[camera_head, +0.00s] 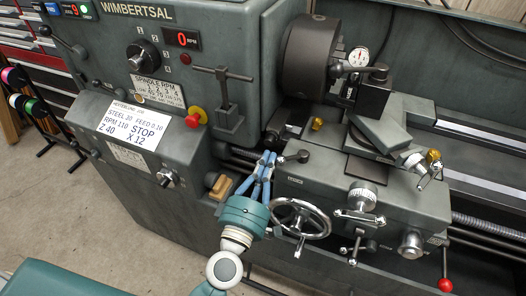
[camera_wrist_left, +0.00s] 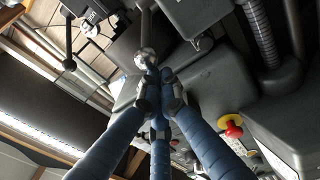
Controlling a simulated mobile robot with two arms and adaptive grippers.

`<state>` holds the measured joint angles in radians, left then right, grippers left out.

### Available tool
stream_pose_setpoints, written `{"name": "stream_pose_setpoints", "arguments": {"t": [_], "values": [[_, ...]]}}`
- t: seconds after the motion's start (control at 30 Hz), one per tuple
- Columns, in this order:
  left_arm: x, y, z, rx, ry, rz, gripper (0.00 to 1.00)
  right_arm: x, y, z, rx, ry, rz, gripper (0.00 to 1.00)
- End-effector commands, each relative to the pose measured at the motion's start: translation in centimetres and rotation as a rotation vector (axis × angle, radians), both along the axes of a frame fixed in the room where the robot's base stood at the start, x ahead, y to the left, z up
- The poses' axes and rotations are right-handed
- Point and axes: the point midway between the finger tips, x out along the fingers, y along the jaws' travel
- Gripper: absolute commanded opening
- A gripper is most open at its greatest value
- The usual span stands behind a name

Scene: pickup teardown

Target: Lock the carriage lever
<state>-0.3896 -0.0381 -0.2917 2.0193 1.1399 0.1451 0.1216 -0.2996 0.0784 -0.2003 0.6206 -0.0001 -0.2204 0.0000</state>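The carriage lever (camera_head: 303,156) is a short dark arm with a black knob, on top of the carriage left of the tool slide. Its knob points right in the head view. My left gripper (camera_head: 266,162), with blue fingers, is just left of the lever's pivot end. In the left wrist view its fingertips (camera_wrist_left: 160,95) come close together just below a shiny round metal part (camera_wrist_left: 147,60). I cannot tell whether they touch or grip it. My right gripper is not in view.
The carriage handwheel (camera_head: 300,218) is just right of my left wrist. The chuck (camera_head: 311,55) and dial gauge (camera_head: 359,57) stand behind. Open floor lies at lower left.

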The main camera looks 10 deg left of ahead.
Motion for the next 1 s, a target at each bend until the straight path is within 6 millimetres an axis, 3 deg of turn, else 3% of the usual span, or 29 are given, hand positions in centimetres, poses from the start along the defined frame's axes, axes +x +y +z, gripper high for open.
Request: {"name": "stream_pose_setpoints", "arguments": {"t": [0.5, 1.0], "values": [[-1.9, -2.3, -0.2, 0.0, 0.005, -0.008, 0.0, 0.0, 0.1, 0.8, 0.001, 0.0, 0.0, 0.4], [-2.2, -2.8, -0.5, 0.002, 0.01, -0.013, 0.0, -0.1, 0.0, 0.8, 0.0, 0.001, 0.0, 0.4]]}}
